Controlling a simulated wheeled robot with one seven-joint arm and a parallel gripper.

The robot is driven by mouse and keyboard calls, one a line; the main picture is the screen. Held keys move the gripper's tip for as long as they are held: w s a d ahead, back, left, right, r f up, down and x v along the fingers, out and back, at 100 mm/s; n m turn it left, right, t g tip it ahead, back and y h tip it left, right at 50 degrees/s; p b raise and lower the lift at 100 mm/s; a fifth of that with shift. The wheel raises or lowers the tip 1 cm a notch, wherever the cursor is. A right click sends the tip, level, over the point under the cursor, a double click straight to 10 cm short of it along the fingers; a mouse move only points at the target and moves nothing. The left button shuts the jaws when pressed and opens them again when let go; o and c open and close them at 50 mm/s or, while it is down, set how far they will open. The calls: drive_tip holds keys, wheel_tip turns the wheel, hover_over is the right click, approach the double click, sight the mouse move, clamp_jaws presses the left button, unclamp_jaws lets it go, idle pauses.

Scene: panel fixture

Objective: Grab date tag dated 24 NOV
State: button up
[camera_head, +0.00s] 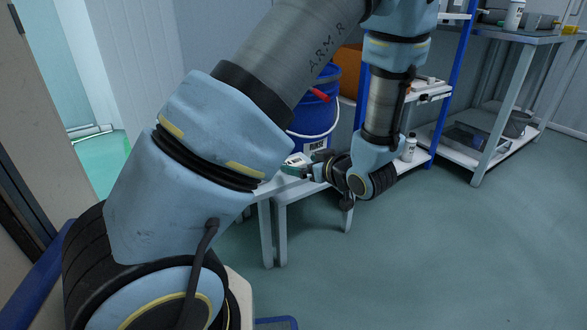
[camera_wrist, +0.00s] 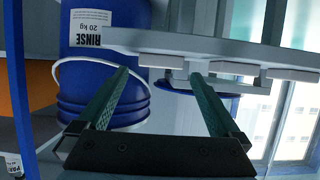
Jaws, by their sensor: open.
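My gripper (camera_wrist: 160,76) is open in the wrist view, its two green fingers apart with nothing held between them. Several blank-looking white blocks, possibly tags (camera_wrist: 233,68), sit along a pale rail (camera_wrist: 200,48) just beyond the fingertips. No date can be read on them, so I cannot tell which is 24 NOV. In the head view my gripper (camera_head: 293,171) is beside the white table, close to a small white piece (camera_head: 297,159) with an unreadable dark mark. My arm hides much of that area.
A blue bucket (camera_wrist: 100,60) labelled RINSE 20 kg stands close to the left finger; it also shows in the head view (camera_head: 312,118). A blue-posted shelf (camera_head: 452,75) and a white bottle (camera_head: 409,148) are to the right. The floor in front is clear.

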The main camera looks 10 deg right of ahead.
sight(294, 163)
drive_tip(key=b+x, duration=0.1)
drive_tip(key=x, duration=0.2)
drive_tip(key=shift+w+a+f, duration=0.15)
drive_tip(key=shift+w+f, duration=0.05)
drive_tip(key=shift+w, duration=0.05)
drive_tip(key=c, duration=1.2)
drive_tip(key=shift+r, duration=0.1)
drive_tip(key=shift+c, duration=0.2)
